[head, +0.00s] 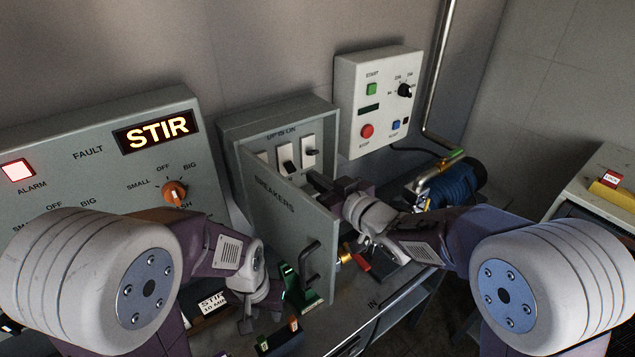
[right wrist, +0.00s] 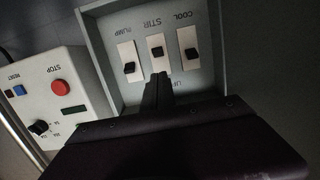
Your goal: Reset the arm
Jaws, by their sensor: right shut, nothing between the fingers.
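My right gripper (head: 318,182) reaches past the open breaker door into the grey breaker box (head: 232,128). In the right wrist view, which is upside down, its fingers (right wrist: 158,90) are together and empty, in front of the STIR breaker (right wrist: 157,51). I cannot tell whether they touch it. The STIR lever sits lower on its plate than the PUMP lever (right wrist: 130,67) does. The COOL breaker (right wrist: 190,53) is beside it. My left gripper (head: 246,322) hangs low over the bench, left of the door; its fingers are too unclear to judge.
The fault panel (head: 95,165) shows STIR lit and a lit alarm lamp (head: 18,170). A white control box (head: 358,85) with a blue reset button (head: 396,125) hangs right of the breaker box. The breaker door (head: 285,220) stands open between my arms. A blue motor (head: 455,185) lies behind my right arm.

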